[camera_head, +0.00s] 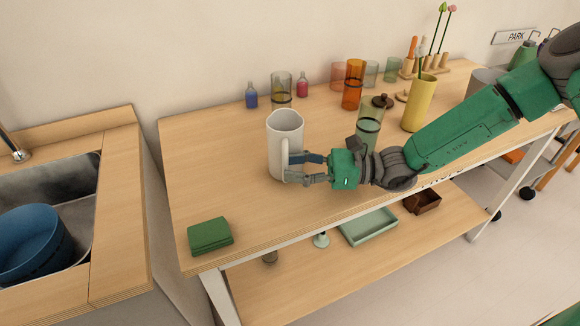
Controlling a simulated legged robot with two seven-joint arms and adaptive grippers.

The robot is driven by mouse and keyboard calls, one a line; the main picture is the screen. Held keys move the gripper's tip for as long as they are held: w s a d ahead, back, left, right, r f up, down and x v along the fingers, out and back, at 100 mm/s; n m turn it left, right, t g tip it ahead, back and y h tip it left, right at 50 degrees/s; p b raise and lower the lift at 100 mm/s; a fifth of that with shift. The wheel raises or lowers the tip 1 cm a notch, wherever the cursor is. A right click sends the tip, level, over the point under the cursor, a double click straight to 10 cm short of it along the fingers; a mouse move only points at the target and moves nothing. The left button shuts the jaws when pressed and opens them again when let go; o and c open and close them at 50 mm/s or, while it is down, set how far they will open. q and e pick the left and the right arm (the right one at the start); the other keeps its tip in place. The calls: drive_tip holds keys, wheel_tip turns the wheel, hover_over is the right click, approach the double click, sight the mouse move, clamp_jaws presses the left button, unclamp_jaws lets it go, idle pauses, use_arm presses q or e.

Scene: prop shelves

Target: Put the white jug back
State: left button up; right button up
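The white jug (284,132) stands upright on the wooden table (230,190), left of its middle. The handle lies at or between the fingertips. Whether the fingers press on it cannot be told. A green patch (560,317) at the lower right corner may be part of my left arm. My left gripper does not show.
Green folded cloths (210,234) lie at the table's front left. Bottles and coloured glasses line the back. A sink (70,210) is left.

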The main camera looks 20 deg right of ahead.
drive_tip(key=shift+d, duration=0.35)
drive_tip(key=shift+r, duration=0.2)
drive_tip(key=shift+d, duration=0.2)
drive_tip(key=p+v, duration=0.1)
drive_tip(key=v, duration=1)
drive_tip(key=shift+s+d, duration=0.1)
drive_tip(key=shift+d, duration=0.05)
drive_tip(key=shift+a, duration=0.5)
drive_tip(key=shift+d, duration=0.1)
